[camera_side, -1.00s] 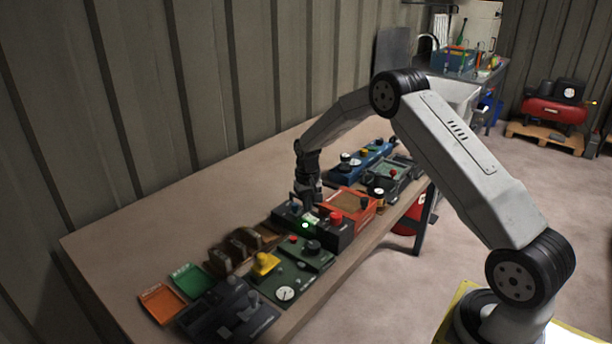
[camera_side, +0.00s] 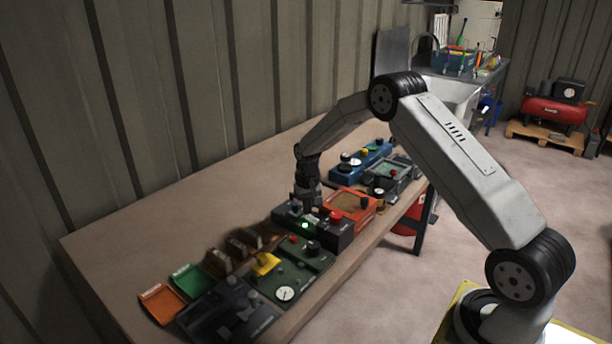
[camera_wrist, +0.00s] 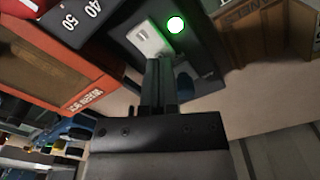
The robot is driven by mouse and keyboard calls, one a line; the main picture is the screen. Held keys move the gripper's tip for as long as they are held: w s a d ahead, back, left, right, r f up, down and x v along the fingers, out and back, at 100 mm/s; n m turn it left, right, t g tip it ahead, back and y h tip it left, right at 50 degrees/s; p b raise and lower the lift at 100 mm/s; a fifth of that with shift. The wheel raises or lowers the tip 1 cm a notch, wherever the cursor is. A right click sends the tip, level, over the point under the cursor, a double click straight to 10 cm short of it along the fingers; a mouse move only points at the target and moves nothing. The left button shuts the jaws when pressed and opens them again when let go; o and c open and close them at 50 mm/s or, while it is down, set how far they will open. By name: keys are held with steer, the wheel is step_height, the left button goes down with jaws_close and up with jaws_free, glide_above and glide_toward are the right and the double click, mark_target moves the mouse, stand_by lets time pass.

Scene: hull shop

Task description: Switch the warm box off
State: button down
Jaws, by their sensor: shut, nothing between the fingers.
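The warm box appears to be the dark box (camera_side: 341,235) near the front edge of the bench. A lit green lamp (camera_side: 305,225) shows on it, and a red knob stands to the right. In the wrist view the green lamp (camera_wrist: 175,25) glows beside a pale switch plate (camera_wrist: 150,40). My gripper (camera_wrist: 158,66) is shut and empty, its fingertips over the near end of the switch plate. I cannot tell whether they touch it, and they hide part of it. In the side view my gripper (camera_side: 307,207) is low over the box's back part.
An orange-red box (camera_side: 350,204) stands close behind to the right. A dark green panel (camera_side: 290,268) with a gauge and yellow part is in front. Brown holders (camera_side: 240,246) and green and orange trays lie to the left. The bench's back left (camera_side: 170,205) is clear.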

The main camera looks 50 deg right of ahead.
mark_target(307, 218)
steer(key=shift+f, duration=0.5)
stand_by(0.4)
steer(key=shift+r, duration=3.55)
steer(key=shift+s+a+r, duration=0.2)
steer(key=shift+a+r, duration=0.05)
steer(key=shift+a, duration=0.2)
steer(key=s+a+r+n+t, duration=0.1)
steer(key=s+a+r+n, duration=0.1)
steer(key=s+a, duration=0.6)
steer(key=s+a+r+n+t, duration=0.1)
steer(key=s+a+n, duration=0.3)
steer(key=s+a, duration=0.4)
steer(key=s+r, duration=0.1)
steer(key=s, duration=0.6)
steer(key=shift+s+a+t, duration=0.15)
steer(key=shift+a+t, duration=0.15)
steer(key=shift+a, duration=0.05)
